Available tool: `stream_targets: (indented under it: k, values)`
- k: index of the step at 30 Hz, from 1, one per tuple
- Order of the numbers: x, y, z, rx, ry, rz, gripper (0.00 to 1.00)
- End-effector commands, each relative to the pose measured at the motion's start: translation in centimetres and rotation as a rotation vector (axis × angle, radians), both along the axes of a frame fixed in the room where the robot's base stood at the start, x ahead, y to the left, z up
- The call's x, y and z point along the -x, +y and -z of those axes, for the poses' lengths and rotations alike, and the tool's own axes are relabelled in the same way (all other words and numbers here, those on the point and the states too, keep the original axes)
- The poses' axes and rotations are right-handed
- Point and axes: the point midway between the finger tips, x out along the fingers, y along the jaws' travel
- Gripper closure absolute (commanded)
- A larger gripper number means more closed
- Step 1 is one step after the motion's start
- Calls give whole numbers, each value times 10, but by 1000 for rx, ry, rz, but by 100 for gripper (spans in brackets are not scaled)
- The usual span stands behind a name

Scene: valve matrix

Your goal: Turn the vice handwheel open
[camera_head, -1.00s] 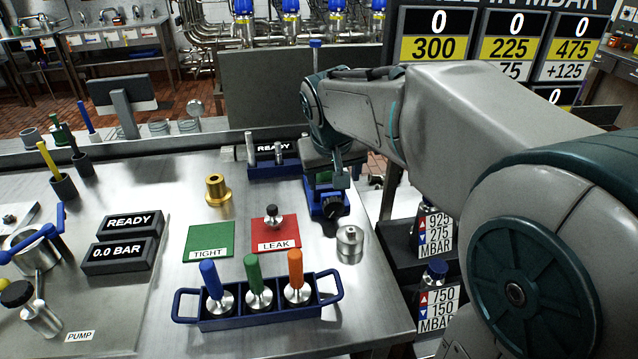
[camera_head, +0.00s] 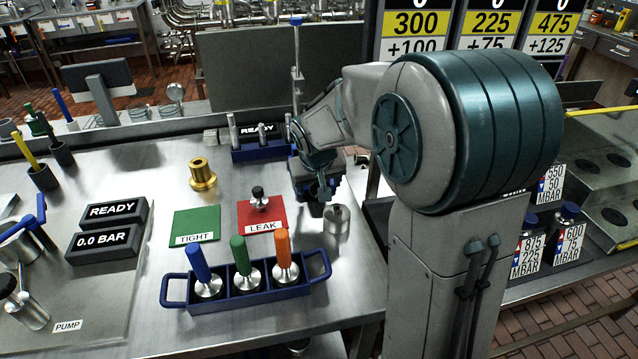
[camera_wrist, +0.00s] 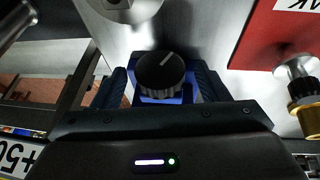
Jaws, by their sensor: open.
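The vice handwheel (camera_wrist: 162,72) is a black ribbed knob with a white line, in front of the blue vice body (camera_wrist: 150,98) in the wrist view. The white line slants up to the right. My gripper (camera_wrist: 162,84) is open, with one dark finger on each side of the handwheel. I cannot tell whether either finger touches it. In the head view my gripper (camera_head: 324,188) is at the blue vice (camera_head: 335,184) near the bench's right edge, and the arm hides the handwheel there.
A steel cylinder (camera_head: 337,220) stands just in front of the vice. Left of it are the red LEAK pad (camera_head: 272,222) with a black-knobbed fitting, the green TIGHT pad (camera_head: 194,226) and a brass fitting (camera_head: 203,174). A blue rack (camera_head: 245,291) holds three coloured-handled fittings.

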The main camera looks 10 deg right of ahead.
Motion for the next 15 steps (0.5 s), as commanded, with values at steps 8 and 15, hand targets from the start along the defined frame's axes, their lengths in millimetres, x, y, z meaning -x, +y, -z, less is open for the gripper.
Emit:
stream_targets:
  k: [8, 15]
  values:
    - [0, 0, 1, 0, 0, 0, 35]
    - [0, 0, 1, 0, 0, 0, 77]
